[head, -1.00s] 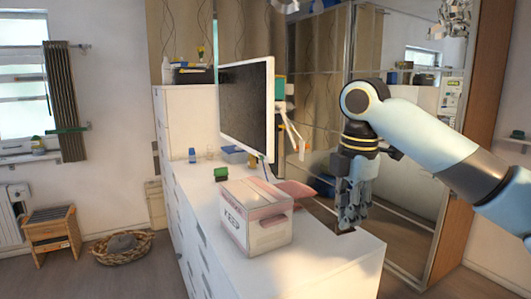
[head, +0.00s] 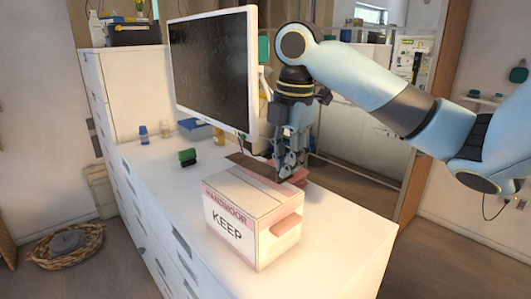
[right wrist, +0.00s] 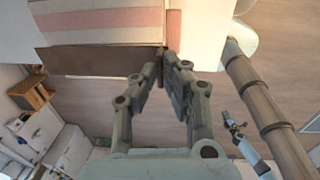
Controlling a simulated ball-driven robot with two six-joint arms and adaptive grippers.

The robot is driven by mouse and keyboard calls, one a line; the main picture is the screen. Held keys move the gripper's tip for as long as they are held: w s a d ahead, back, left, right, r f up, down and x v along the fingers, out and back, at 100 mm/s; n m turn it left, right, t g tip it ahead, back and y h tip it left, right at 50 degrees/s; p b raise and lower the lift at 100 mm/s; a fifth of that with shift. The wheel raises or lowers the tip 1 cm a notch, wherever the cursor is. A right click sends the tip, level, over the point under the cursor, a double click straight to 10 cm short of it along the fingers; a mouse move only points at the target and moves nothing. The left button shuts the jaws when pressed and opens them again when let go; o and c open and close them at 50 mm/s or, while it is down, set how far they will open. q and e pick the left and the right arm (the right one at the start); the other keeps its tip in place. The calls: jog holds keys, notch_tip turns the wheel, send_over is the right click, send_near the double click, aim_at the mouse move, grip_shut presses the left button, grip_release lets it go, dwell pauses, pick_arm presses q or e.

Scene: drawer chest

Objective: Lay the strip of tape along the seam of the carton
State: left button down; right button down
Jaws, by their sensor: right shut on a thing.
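The carton (head: 255,230) is a white and pink box marked KEEP on the chest's white top; it also shows in the right wrist view (right wrist: 100,20). My right gripper (head: 287,172) is shut on the dark brown strip of tape (head: 252,166) by its right end. The strip sticks out to the left, near the carton's far top edge. In the right wrist view my gripper (right wrist: 161,72) pinches the strip (right wrist: 90,62) beside the carton. Whether the strip touches the carton is unclear. A small grey shape (right wrist: 234,124) in that view may be my left gripper; its jaws are too small to judge.
A monitor (head: 213,70) stands behind the carton. A green block (head: 187,157), small bottles and a blue box (head: 195,129) are on the chest top to the left. A pink thing (head: 300,175) lies behind the carton. The chest top's front right (head: 340,235) is clear.

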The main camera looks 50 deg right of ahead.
aim_at(286, 178)
jog(key=shift+w, duration=0.1)
pick_arm(q)
jog(key=shift+s+f, duration=0.1)
jog(key=shift+s, duration=0.95)
jog(key=shift+w, duration=0.15)
pick_arm(e)
jog(key=shift+d, duration=0.1)
jog(key=shift+f, duration=0.2)
jog(key=shift+f+b, duration=0.35)
jog(key=shift+f, duration=1.15)
pick_arm(q)
jog(key=shift+w+f+b, duration=0.35)
jog(key=shift+f+b, duration=0.25)
jog(key=shift+f, duration=0.3)
pick_arm(e)
jog(key=shift+f, duration=0.85)
pick_arm(q)
jog(key=shift+r+p, duration=0.5)
pick_arm(e)
jog(key=shift+f, duration=0.2)
jog(key=shift+f, duration=0.2)
